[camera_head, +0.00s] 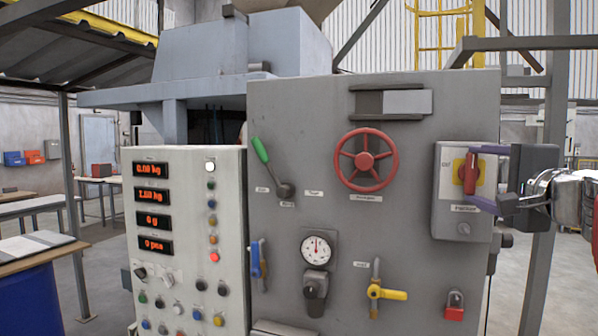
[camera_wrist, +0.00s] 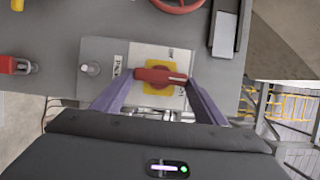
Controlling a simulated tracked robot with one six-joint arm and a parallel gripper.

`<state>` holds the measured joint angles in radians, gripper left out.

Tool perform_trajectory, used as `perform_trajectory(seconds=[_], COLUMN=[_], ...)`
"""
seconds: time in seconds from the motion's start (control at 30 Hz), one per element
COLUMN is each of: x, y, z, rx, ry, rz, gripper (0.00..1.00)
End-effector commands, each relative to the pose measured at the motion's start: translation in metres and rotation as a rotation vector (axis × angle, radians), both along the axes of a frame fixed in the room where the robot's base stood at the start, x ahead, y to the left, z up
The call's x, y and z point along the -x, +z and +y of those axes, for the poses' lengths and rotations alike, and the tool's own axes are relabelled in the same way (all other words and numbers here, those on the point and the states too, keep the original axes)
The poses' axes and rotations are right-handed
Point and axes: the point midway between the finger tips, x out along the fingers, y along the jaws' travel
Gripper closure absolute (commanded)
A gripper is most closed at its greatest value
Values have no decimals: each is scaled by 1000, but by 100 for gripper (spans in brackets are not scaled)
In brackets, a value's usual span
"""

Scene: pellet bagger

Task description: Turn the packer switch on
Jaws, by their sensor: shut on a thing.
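The packer switch is a red rotary handle (camera_head: 470,172) on a yellow plate, on a grey box (camera_head: 445,222) at the right of the machine's panel. The handle stands about upright in the head view. In the wrist view the red handle (camera_wrist: 160,75) lies across the picture over the yellow plate. My gripper (camera_head: 480,176) comes in from the right, and its purple fingers (camera_wrist: 163,82) are at the handle's two ends, shut on it. Small labels show beside and below the handle; their words are hard to read.
A red handwheel (camera_head: 366,160), a green-handled lever (camera_head: 262,152), a gauge (camera_head: 317,250), a yellow valve handle (camera_head: 386,292) and a red padlock (camera_head: 454,306) are on the same panel. A display cabinet (camera_head: 190,285) stands at left. Open floor lies right of the panel.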

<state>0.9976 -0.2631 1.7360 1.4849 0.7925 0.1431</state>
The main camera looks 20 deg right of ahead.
Motion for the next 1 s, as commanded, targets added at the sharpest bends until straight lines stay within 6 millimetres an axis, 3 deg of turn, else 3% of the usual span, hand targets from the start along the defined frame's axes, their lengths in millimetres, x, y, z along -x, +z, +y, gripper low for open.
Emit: perform_trajectory(seconds=[0.2,0.23,0.5,1.0], x=[-1,-1,-1,6], y=[-3,-3,-2,-2], z=[0,0,0,6], rx=[-5,-5,-3,-2], ry=[2,2,1,4], rz=[4,4,3,3], gripper=[57,34,16,16])
